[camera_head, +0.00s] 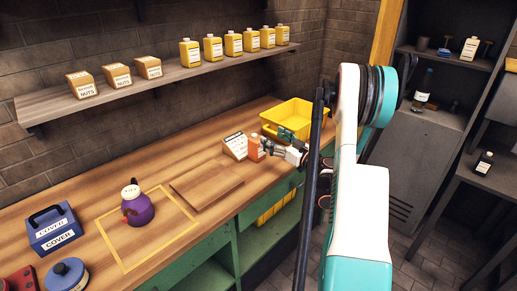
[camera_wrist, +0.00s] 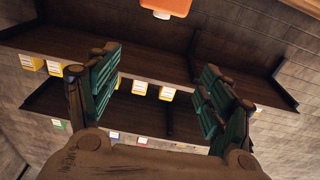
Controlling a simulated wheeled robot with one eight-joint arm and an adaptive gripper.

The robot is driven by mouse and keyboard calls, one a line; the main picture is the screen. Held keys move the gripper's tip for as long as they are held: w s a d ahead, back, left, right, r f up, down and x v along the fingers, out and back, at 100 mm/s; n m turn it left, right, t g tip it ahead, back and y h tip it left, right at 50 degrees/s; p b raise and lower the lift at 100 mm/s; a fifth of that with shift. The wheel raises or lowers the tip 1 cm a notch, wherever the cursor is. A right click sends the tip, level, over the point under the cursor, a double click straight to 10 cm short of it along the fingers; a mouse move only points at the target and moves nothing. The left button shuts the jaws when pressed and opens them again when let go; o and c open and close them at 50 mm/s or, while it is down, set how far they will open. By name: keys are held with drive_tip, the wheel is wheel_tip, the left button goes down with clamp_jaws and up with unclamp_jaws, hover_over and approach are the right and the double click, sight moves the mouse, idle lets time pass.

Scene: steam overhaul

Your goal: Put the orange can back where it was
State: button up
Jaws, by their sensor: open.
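The orange can (camera_head: 254,147) stands on the wooden workbench, close beside a white-labelled box, in the head view. An orange object with a white label (camera_wrist: 166,7), which looks like the same can, is cut off by the top edge of the wrist view. My gripper (camera_head: 275,140) is just right of the can, low over the bench. In the wrist view my gripper (camera_wrist: 160,78) has its green fingers wide apart, with nothing held between them. The can is outside the fingers there; whether a finger touches it I cannot tell.
The labelled box (camera_head: 235,146) is left of the can, and a yellow bin (camera_head: 288,115) is behind my gripper. A wooden board (camera_head: 207,185), a purple kettle-like pot (camera_head: 137,206) and a blue cover box (camera_head: 53,229) are farther left. A wall shelf (camera_head: 150,82) holds boxes and yellow bottles.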

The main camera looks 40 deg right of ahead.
approach(257, 138)
drive_tip(key=shift+g, duration=0.5)
drive_tip(key=w+b, duration=0.1)
drive_tip(key=w, duration=0.2)
drive_tip(key=w+b, duration=0.1)
drive_tip(key=w, duration=0.2)
drive_tip(key=w+b, duration=0.1)
drive_tip(key=w, duration=0.2)
drive_tip(key=shift+a+r, duration=0.25)
drive_tip(key=shift+a, duration=0.05)
drive_tip(key=shift+w+r+b, duration=0.1)
drive_tip(key=shift+w+b, duration=0.2)
drive_tip(key=shift+w, duration=0.25)
drive_tip(key=shift+c, duration=0.5)
clamp_jaws()
